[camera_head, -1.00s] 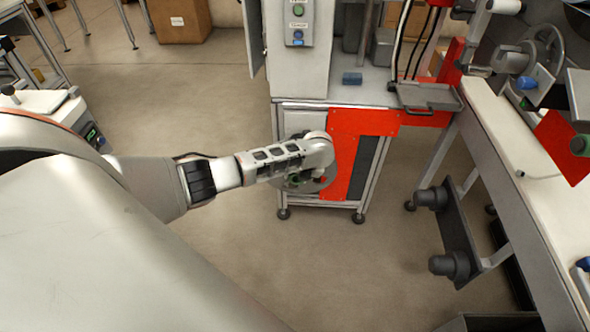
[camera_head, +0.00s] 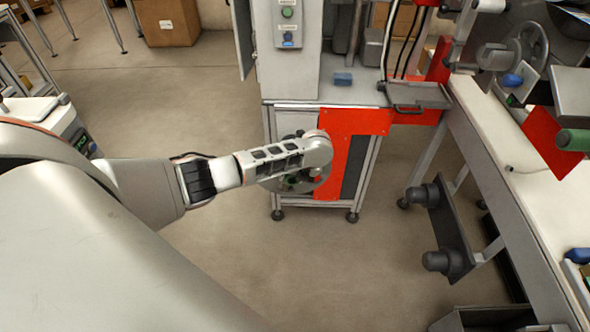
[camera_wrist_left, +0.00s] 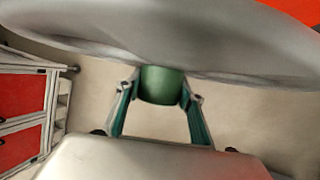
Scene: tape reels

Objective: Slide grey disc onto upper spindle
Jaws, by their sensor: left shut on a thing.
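My left gripper (camera_wrist_left: 160,108) is shut on the green hub (camera_wrist_left: 162,86) of the grey disc (camera_wrist_left: 160,40), one finger on each side. In the head view the gripper (camera_head: 297,182) is mostly hidden under my wrist. Part of the disc (camera_head: 322,178) shows there, held in the air in front of the red and grey cabinet. Two dark spindles stick out from a dark plate low on the bench side at right. The upper spindle (camera_head: 422,195) is bare and lies to the right of the disc, well apart from it. The lower spindle (camera_head: 443,262) is also bare. My right gripper is not in view.
The cabinet (camera_head: 342,122) stands behind the held disc. A white-topped bench (camera_head: 530,190) with a reel machine runs down the right side. Open floor (camera_head: 340,265) lies between my arm and the spindle plate (camera_head: 450,232). A grey box sits at bottom right.

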